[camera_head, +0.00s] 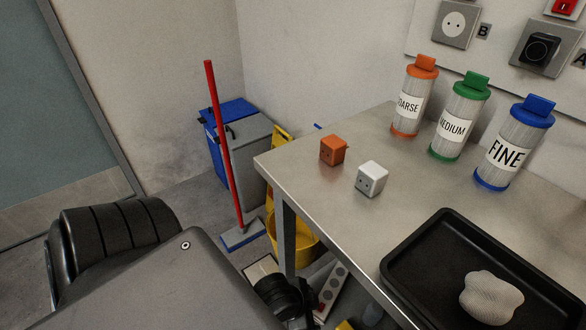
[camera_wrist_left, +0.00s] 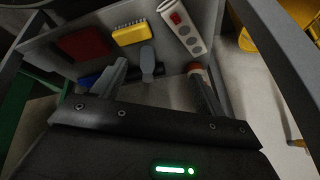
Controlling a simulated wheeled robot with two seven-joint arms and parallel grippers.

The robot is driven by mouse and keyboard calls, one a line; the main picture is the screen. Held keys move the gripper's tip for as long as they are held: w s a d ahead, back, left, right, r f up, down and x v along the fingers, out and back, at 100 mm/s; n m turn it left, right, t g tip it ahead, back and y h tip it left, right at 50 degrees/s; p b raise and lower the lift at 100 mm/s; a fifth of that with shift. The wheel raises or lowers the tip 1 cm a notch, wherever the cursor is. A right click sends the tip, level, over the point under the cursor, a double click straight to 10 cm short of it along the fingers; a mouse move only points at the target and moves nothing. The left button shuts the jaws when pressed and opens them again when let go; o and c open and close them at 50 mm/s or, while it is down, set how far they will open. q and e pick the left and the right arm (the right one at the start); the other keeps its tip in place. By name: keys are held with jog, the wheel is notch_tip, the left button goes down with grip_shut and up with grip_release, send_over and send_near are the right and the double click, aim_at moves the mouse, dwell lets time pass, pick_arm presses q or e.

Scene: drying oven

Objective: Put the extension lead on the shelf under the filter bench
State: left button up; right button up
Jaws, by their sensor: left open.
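The extension lead (camera_head: 332,288) is a pale strip with dark sockets and a red switch. In the head view it shows under the filter bench (camera_head: 300,185), beside the front leg, partly hidden by my left arm. In the left wrist view the lead (camera_wrist_left: 186,27) lies on the grey shelf (camera_wrist_left: 212,62), near its right end. My left gripper (camera_wrist_left: 155,84) is open, its fingers spread at the near side of the shelf, apart from the lead and with nothing held between them. My right gripper is not in view.
On the shelf are a yellow brush (camera_wrist_left: 130,33), a dark red item (camera_wrist_left: 84,44) and a grey-blue scraper (camera_wrist_left: 148,62). A yellow bucket (camera_head: 303,246) and a red-handled mop (camera_head: 225,150) stand beyond the bench leg. A black tray (camera_head: 412,250) and filter cartridges are on top.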

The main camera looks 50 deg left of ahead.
pick_arm(q)
jog(key=s+a+n, duration=0.1)
jog(key=s+a+r+n, duration=0.1)
jog(key=n, duration=0.1)
jog(key=s+a+r+n, duration=0.1)
jog(key=n, duration=0.1)
jog(key=shift+r+y, duration=0.1)
jog(key=shift+y, duration=0.3)
jog(key=shift+w, duration=0.1)
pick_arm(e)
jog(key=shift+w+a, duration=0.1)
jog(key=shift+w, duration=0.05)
